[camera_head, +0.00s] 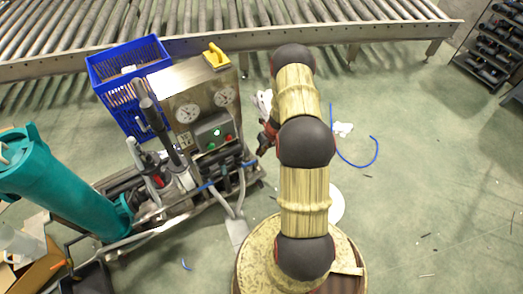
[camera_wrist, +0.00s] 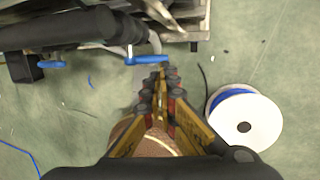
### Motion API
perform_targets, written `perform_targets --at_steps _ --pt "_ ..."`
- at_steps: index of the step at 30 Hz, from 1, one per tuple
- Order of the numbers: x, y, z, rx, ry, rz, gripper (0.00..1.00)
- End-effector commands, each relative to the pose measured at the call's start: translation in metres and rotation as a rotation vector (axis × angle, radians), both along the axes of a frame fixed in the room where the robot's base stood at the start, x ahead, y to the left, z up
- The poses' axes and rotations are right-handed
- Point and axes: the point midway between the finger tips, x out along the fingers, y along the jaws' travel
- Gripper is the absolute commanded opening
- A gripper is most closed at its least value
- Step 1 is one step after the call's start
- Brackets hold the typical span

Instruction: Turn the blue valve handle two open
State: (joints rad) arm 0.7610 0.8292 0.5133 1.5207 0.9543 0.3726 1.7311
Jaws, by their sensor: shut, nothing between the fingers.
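Two blue valve handles show in the wrist view. One blue handle (camera_wrist: 147,60) lies level just beyond my fingertips, under a pipe end. The other blue handle (camera_wrist: 50,64) is further left, below a dark thick pipe. No marking shows which one is handle two. My gripper (camera_wrist: 161,78) has its yellow and black fingers together with nothing between them. Its tips are close to the right blue handle; I cannot tell whether they touch it. In the head view my gripper (camera_head: 265,140) is beside the right side of the machine, and a blue handle (camera_head: 205,187) shows on its front.
The machine has a metal panel (camera_head: 192,100) with gauges and buttons. A teal cylinder (camera_head: 62,186) leans at the left, and a blue crate (camera_head: 128,75) stands behind. A roller conveyor (camera_head: 370,35) crosses the back. A white spool (camera_wrist: 243,120) lies on the floor. The floor at right is mostly clear.

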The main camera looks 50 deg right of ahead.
Motion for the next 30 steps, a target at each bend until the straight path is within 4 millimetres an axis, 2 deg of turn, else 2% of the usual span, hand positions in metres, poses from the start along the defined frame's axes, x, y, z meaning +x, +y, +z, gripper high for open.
perform_targets --at_steps 1,6,12,18,30 --pt "0.003 0.002 -0.014 0.001 0.000 0.001 0.00" --pt "0.010 0.009 -0.044 0.002 0.000 0.003 0.00" --pt "0.017 0.012 -0.066 0.000 -0.001 0.003 0.00" --pt "0.019 0.014 -0.073 0.000 -0.001 0.002 0.00" --pt "0.018 0.014 -0.073 0.005 -0.002 0.002 0.00"
